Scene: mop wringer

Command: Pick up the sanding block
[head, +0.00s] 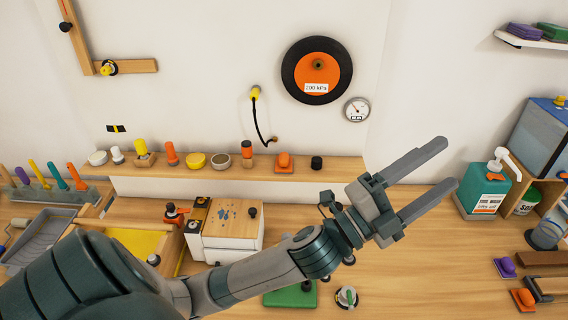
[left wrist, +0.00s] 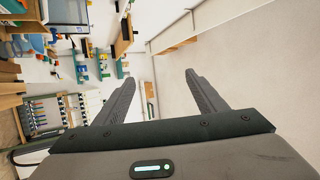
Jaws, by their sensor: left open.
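I cannot tell for sure which thing is the sanding block. Candidates in the head view are a purple-topped block (head: 505,267) and an orange-topped block (head: 523,299) at the right of the wooden bench, and an orange block (head: 284,161) on the back ledge. My left gripper (head: 449,163) is open and empty, raised above the bench with its fingers pointing up and right, apart from all of these. Its two spread fingers also show in the left wrist view (left wrist: 160,80), with nothing between them. My right gripper is not in view.
A teal pump bottle (head: 484,192) and a wooden crate (head: 523,199) stand at the right. The back ledge (head: 355,168) holds several small items. A white box (head: 232,228), a green block (head: 290,295) and a grey tray (head: 40,238) occupy the bench. Bare bench (head: 430,270) lies right of my arm.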

